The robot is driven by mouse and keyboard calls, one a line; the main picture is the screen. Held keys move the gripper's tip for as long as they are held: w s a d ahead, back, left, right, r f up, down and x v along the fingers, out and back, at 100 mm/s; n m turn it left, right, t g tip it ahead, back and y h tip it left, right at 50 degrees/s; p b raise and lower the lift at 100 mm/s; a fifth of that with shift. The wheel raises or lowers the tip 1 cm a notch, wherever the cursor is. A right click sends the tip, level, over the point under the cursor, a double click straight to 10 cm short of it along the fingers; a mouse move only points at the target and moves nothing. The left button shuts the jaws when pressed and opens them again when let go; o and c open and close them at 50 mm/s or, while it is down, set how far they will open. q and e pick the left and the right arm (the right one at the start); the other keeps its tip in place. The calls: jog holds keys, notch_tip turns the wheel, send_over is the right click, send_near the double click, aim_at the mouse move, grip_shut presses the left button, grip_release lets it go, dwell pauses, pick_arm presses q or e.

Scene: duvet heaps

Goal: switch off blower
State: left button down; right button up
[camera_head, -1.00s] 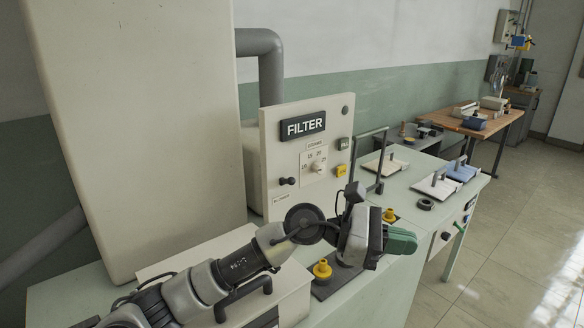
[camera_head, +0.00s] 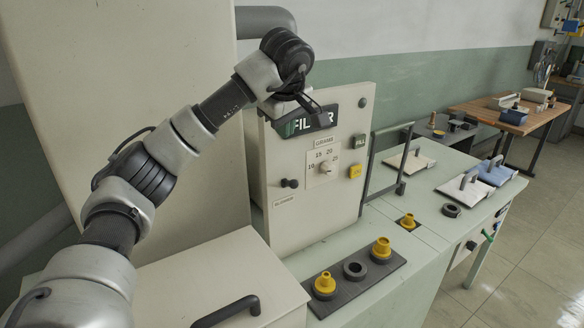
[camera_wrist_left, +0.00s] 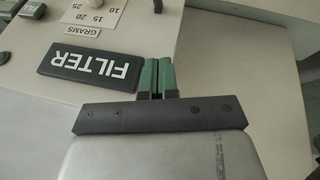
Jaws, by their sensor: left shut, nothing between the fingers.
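The blower switch is a small black toggle (camera_head: 289,183) low on the left of the cream FILTER panel (camera_head: 268,160), with a small label below it that seems to read BLOWER. A dark knob at the top edge of the left wrist view (camera_wrist_left: 158,6) looks like the same toggle. My left gripper (camera_head: 287,129) is in front of the left part of the FILTER sign, above the toggle and apart from it. In the left wrist view its green fingers (camera_wrist_left: 157,78) are together and empty, beside the FILTER sign (camera_wrist_left: 90,67). My right gripper is out of view.
A black plate (camera_head: 335,297) with yellow parts lies on the bench in front. A cream box with a black handle (camera_head: 226,312) is at the lower left.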

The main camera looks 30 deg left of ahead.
pick_arm(q)
jog(key=p, duration=0.2)
send_over(291, 181)
jog(key=s+a, duration=0.1)
notch_tip(291, 181, down, 9)
jog(key=shift+s+a+f, duration=0.1)
jog(key=shift+s+a, duration=0.05)
jog(key=shift+w+d+f+p, duration=0.1)
jog(key=shift+d+f+p, duration=0.1)
jog(key=shift+d+f, duration=0.3)
jog(key=shift+w+d+f+p, duration=0.1)
jog(key=shift+d+f+p, duration=0.1)
jog(key=shift+f, duration=0.5)
jog(key=shift+d+f+p, duration=0.2)
jog(key=shift+d+f, duration=0.15)
jog(key=shift+f, duration=0.25)
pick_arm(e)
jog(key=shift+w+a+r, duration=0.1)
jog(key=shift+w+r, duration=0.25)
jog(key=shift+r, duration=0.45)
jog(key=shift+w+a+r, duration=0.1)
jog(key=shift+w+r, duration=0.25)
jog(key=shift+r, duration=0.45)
pick_arm(q)
jog(key=shift+a, duration=0.1)
